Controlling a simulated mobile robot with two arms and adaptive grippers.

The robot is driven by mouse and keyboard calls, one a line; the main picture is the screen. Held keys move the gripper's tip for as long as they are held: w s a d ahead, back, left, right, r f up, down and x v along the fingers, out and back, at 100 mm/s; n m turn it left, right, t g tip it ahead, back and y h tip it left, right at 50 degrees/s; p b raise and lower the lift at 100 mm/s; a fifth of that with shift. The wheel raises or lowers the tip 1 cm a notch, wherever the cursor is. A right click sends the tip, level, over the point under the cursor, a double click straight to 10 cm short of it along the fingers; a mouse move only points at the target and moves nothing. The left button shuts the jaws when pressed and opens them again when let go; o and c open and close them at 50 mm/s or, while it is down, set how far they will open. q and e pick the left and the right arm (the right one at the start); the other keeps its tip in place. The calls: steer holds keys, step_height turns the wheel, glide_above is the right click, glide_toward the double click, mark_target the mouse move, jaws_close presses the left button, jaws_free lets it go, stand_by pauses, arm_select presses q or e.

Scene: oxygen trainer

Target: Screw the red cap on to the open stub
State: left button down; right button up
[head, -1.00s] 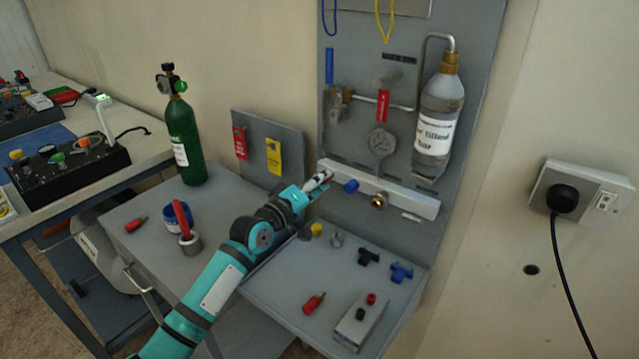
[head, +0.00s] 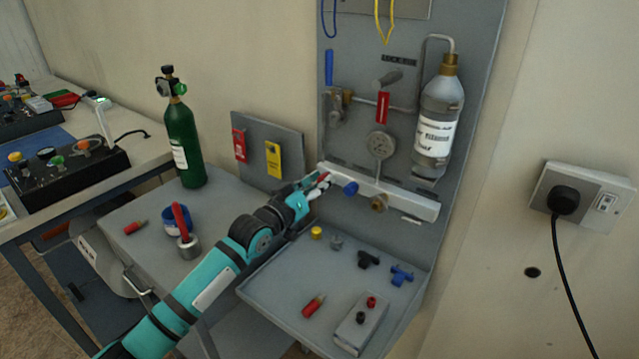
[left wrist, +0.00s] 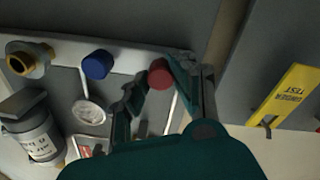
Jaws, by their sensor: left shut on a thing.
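The red cap (head: 323,177) is at the left end of the pale manifold bar, partly covered by my fingers. It also shows in the left wrist view (left wrist: 160,73) as a dark red round piece between the fingertips. My left gripper (head: 314,188) is shut on it; in the left wrist view its fingers (left wrist: 158,85) flank the cap. The stub behind the cap is hidden, so I cannot tell whether the threads are engaged. To the right on the bar are a blue cap (head: 350,188) and a brass fitting (head: 379,203). My right gripper is not in view.
A green cylinder (head: 188,150) stands left. A gauge (head: 380,144) and bottle (head: 437,120) hang above the bar.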

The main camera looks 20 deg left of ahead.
arm_select(q)
steer(key=m+p, duration=0.1)
steer(key=m, duration=0.6)
steer(key=shift+m+p, duration=0.3)
steer(key=shift+m, duration=0.2)
steer(key=c, duration=1.1)
jaws_free()
steer(key=shift+s, duration=0.1)
